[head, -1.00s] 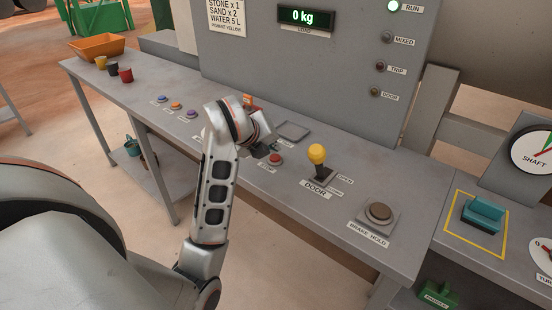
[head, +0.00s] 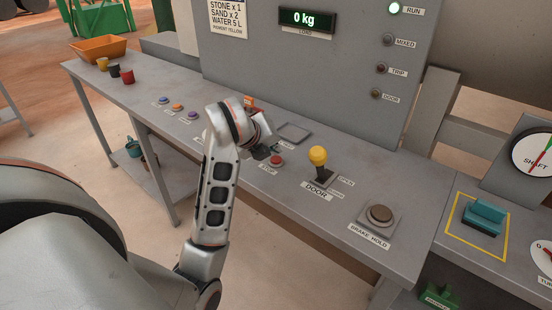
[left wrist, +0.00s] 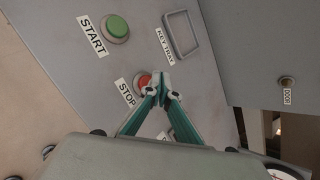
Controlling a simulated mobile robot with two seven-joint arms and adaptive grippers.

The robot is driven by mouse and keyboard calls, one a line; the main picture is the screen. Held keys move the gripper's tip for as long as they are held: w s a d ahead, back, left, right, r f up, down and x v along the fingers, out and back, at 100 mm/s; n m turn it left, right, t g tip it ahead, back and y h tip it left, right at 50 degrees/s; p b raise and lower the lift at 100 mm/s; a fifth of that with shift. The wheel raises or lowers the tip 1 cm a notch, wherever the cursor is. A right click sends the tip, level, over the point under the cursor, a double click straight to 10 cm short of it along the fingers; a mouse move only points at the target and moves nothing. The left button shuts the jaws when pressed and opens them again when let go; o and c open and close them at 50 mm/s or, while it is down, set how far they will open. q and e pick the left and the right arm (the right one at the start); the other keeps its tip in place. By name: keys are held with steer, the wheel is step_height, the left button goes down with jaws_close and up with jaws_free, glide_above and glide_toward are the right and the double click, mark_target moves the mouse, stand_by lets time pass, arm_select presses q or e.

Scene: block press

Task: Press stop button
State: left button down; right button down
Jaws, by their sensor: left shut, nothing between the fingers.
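The red stop button (head: 276,160) sits on the grey console, with a STOP label by it. It also shows in the left wrist view (left wrist: 144,81), partly covered by my fingertips. My left gripper (head: 264,153) is just to the left of the button in the head view. In the left wrist view the gripper's teal fingers (left wrist: 161,88) meet at their tips, shut and empty, over the button's right edge. I cannot tell whether they touch it. My right gripper is not in view.
The green start button (left wrist: 116,27) and the key tray (left wrist: 181,34) are close by. A yellow-knobbed door lever (head: 318,157) stands right of the stop button, with the brake hold button (head: 380,213) beyond. The upright panel (head: 330,80) rises behind.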

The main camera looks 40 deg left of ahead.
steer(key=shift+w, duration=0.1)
arm_select(q)
steer(key=shift+f, duration=0.4)
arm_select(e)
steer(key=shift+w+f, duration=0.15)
arm_select(q)
steer(key=shift+b, duration=0.3)
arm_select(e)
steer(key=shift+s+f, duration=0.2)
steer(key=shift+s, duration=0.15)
arm_select(q)
steer(key=shift+f, duration=0.15)
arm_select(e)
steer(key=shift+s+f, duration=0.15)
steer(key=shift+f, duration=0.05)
